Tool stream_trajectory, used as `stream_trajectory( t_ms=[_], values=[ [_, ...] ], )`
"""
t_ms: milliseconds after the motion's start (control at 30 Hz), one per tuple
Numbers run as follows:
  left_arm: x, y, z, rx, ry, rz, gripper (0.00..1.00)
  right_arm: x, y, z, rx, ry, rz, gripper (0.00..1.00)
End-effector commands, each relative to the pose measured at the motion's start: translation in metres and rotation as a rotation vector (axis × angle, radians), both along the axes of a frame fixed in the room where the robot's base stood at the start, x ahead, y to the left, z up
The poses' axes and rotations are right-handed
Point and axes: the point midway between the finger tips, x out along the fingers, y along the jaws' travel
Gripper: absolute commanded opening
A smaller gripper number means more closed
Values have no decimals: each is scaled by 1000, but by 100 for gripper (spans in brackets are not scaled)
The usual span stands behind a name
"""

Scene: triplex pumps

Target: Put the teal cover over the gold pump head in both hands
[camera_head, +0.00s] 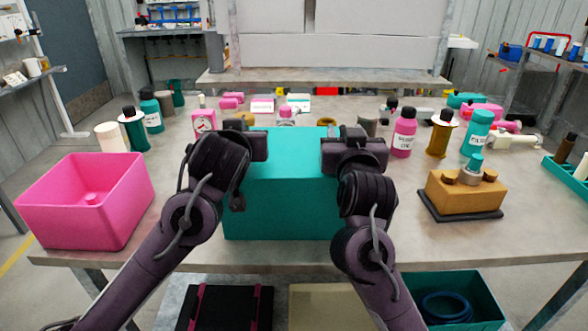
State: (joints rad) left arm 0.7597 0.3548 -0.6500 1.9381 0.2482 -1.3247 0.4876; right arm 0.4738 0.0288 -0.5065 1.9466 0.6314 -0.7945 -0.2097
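The teal cover (285,205) is a large box shape at the middle front of the table. The gold pump head (465,197) sits on a dark base plate at the right, with round brown knobs and a teal-capped piece on top; it is uncovered. My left gripper (258,145) is at the cover's upper left side and my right gripper (330,156) at its upper right side. Both overlap the cover's edges. My wrists hide the fingertips, so I cannot tell whether they grip it. Whether the cover rests on the table or hangs just above it is unclear.
A pink open bin (65,212) stands at the front left. Pink bottle (404,132), gold cylinder (439,135) and teal bottle (477,135) stand behind the pump head. Small parts line the back of the table (400,222). A teal bin (466,291) is below the front edge.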

Motion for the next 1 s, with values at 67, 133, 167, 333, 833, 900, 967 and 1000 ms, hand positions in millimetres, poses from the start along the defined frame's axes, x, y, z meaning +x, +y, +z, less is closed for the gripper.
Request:
stream_trajectory(
  t_ms=[67, 133, 167, 333, 833, 900, 967, 1000],
  values=[
    [0, 0, 0, 0, 0, 0, 40, 0, 0, 0, 0, 0, 0, 40],
    [0, 0, 0, 0, 0, 0, 40, 0, 0, 0, 0, 0, 0, 40],
    [0, 0, 0, 0, 0, 0, 40, 0, 0, 0, 0, 0, 0, 40],
    [0, 0, 0, 0, 0, 0, 23, 0, 0, 0, 0, 0, 0, 23],
    [0, 0, 0, 0, 0, 0, 0, 0, 0, 0, 0, 0, 0, 0],
    [0, 0, 0, 0, 0, 0, 0, 0, 0, 0, 0, 0, 0, 0],
    [0, 0, 0, 0, 0, 0, 0, 0, 0, 0, 0, 0, 0, 0],
    [0, 0, 0, 0, 0, 0, 0, 0, 0, 0, 0, 0, 0, 0]
  ],
)
